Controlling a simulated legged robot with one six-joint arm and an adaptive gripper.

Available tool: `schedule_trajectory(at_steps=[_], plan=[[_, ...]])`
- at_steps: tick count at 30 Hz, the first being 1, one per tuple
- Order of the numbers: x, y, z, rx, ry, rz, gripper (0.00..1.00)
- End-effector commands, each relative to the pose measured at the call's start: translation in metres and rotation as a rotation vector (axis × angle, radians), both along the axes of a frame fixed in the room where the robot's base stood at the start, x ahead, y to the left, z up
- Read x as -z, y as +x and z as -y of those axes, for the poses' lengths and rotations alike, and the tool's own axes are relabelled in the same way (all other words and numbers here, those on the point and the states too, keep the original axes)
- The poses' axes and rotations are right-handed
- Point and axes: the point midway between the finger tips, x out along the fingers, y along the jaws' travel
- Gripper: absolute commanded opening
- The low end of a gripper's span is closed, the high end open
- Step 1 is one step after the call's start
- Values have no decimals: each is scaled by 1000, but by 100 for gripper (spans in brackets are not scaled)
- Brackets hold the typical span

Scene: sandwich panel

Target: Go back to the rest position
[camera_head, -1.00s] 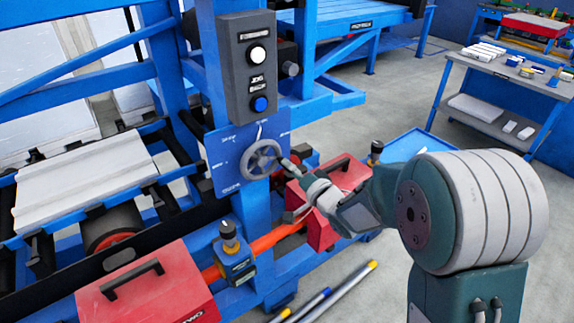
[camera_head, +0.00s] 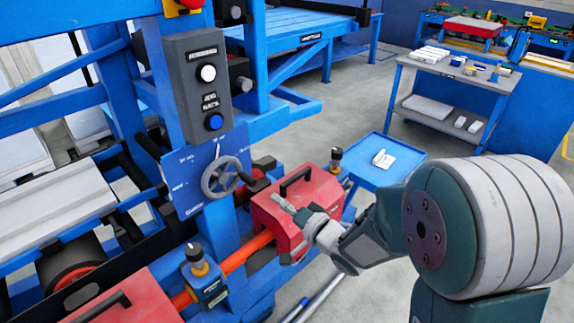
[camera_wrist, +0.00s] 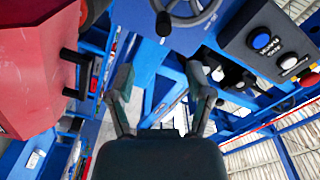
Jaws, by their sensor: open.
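My gripper (camera_head: 297,212) is in front of the red box (camera_head: 268,203) in the head view, to the right of the grey handwheel (camera_head: 222,177). In the wrist view my gripper (camera_wrist: 161,88) shows two fingers spread apart with nothing between them. The handwheel (camera_wrist: 190,12) sits at the top of that view, apart from the fingers. My arm reaches in from the right of the head view, bent at the large grey and green joint.
A control box (camera_head: 205,88) with white and blue buttons is above the handwheel. A blue tray table (camera_head: 365,172) with a white item stands behind my forearm. A workbench (camera_head: 455,75) is farther back. Open floor lies between the tray table and the blue frame.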

Motion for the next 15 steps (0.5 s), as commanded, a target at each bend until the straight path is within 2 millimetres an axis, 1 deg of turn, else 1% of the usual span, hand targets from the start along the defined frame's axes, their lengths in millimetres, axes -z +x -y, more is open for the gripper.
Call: schedule_trajectory(at_steps=[4,7,11,15], plan=[[-3,2,4,23,-29,11,67],[-13,9,19,100,-127,40,67],[-30,15,53,242,-326,65,67],[-45,10,94,373,-537,49,67]])
